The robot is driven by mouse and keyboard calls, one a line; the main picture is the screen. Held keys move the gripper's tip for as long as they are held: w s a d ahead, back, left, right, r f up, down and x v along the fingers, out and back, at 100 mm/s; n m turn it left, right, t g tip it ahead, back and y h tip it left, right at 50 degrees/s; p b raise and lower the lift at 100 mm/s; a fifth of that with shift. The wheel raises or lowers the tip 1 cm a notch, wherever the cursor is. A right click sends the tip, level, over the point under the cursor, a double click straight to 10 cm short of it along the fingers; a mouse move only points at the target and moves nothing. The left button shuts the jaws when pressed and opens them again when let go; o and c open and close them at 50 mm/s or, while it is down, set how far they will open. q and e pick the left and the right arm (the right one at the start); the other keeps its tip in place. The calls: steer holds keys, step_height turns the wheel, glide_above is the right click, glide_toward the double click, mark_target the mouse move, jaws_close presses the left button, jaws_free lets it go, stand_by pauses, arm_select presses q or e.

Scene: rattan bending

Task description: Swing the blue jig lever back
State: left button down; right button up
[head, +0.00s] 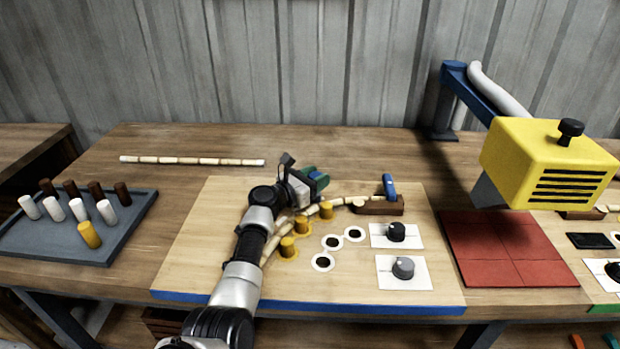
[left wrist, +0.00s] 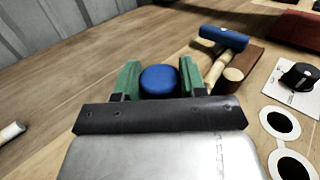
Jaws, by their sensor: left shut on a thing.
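My left gripper (head: 314,177) reaches over the back of the light wooden jig board (head: 200,240). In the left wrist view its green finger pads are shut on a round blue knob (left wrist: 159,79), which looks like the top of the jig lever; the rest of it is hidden. The pale rattan pole (head: 345,202) runs in a curve past yellow pegs (head: 302,225), partly behind my arm. Its right end meets a brown block (head: 378,206) with a blue handle (head: 389,187), apart from my gripper; the handle also shows in the left wrist view (left wrist: 222,38). My right gripper is out of view.
Two dial plates (head: 412,281) and several dark holes lie right of the pegs. A yellow heater box (head: 548,160) hangs over red tiles (head: 510,250) at right. A straight pole (head: 190,161) lies behind; a peg tray (head: 70,250) stands at left. The back table is mostly clear.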

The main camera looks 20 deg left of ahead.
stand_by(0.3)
arm_select(q)
steer(key=c, duration=0.6)
jaws_free()
steer(key=p+v, duration=0.1)
steer(key=v, duration=0.9)
steer(key=shift+s+a, duration=0.2)
steer(key=shift+s, duration=0.1)
steer(key=shift+c, duration=0.3)
